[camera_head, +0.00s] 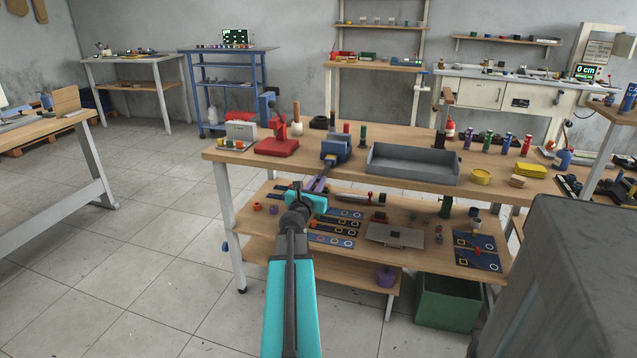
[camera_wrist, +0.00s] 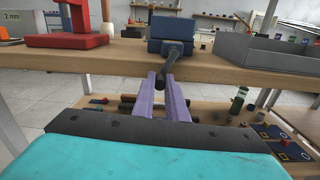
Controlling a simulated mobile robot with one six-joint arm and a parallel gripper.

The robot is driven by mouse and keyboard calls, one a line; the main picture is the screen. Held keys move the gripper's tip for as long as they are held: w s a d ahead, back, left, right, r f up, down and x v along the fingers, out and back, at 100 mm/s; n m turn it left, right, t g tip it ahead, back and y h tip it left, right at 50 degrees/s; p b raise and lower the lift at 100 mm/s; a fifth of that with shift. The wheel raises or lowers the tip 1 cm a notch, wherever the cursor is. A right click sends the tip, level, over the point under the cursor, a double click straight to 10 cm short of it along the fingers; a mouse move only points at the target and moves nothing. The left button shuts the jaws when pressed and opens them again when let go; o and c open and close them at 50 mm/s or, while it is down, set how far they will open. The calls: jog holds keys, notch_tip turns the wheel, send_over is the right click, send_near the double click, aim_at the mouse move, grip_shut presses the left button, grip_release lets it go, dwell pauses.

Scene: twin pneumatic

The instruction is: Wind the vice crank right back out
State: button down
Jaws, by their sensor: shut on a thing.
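The blue vice (camera_head: 337,148) sits at the front edge of the wooden workbench; it also shows in the wrist view (camera_wrist: 172,32). Its dark crank (camera_wrist: 174,60) sticks out from the vice's front, over the bench edge, toward me. My gripper has purple fingers (camera_head: 321,183), and in the wrist view the fingers (camera_wrist: 164,86) are shut on the crank's near end. The crank's end is partly hidden between the fingers. My arm reaches up to the vice from the front, below the tabletop's height.
A red press (camera_head: 277,142) stands left of the vice and a grey tray (camera_head: 412,165) right of it, both on the bench top (camera_head: 235,158). A lower shelf with several parts and a dark panel (camera_head: 477,250) lies beneath. Open floor is at the left.

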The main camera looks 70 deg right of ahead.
jog(key=shift+a+f, duration=0.1)
jog(key=shift+a, duration=0.15)
jog(key=shift+s+n, duration=0.1)
jog(key=shift+n, duration=0.2)
